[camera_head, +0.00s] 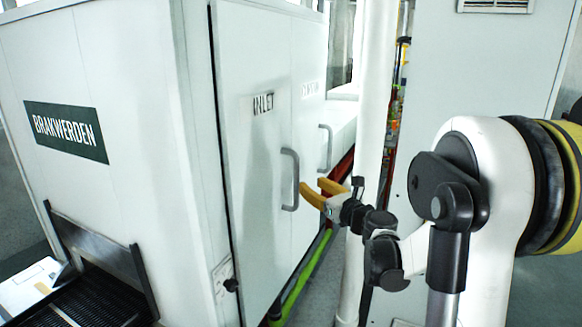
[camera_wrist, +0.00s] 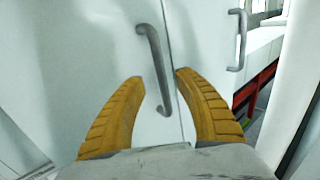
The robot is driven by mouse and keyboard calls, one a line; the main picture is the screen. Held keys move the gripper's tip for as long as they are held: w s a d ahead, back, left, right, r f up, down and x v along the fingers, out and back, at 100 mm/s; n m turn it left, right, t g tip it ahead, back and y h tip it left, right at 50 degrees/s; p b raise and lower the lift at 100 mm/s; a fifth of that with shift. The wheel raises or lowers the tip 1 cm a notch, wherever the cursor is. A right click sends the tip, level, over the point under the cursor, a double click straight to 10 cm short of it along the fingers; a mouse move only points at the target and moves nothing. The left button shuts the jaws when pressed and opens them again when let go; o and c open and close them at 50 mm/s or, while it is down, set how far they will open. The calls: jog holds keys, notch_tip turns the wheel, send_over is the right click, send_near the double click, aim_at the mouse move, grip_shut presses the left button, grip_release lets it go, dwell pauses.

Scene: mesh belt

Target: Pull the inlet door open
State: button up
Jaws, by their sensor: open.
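The inlet door (camera_head: 255,190) is a white panel with the black word INLET, and it looks shut. Its grey bar handle (camera_head: 290,180) stands upright near the door's right edge. My gripper (camera_head: 311,190) has yellow fingers and is just right of this handle in the head view. In the wrist view the same handle (camera_wrist: 154,62) runs slightly slanted between the two open fingers of my gripper (camera_wrist: 160,80). The fingers are on either side of the handle and do not visibly grip it. The depth gap between fingers and handle is hard to tell.
A second door with a similar handle (camera_head: 326,147) is just beyond; this handle also shows in the wrist view (camera_wrist: 239,40). A white post (camera_head: 372,120) stands close behind my gripper. A mesh belt (camera_head: 85,300) comes out at lower left. A green rail (camera_head: 300,275) runs low along the machine.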

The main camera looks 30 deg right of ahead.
aim_at(298, 176)
jog(key=w, duration=0.9)
jog(key=shift+a+p, duration=0.35)
jog(key=shift+a, duration=0.05)
grip_shut()
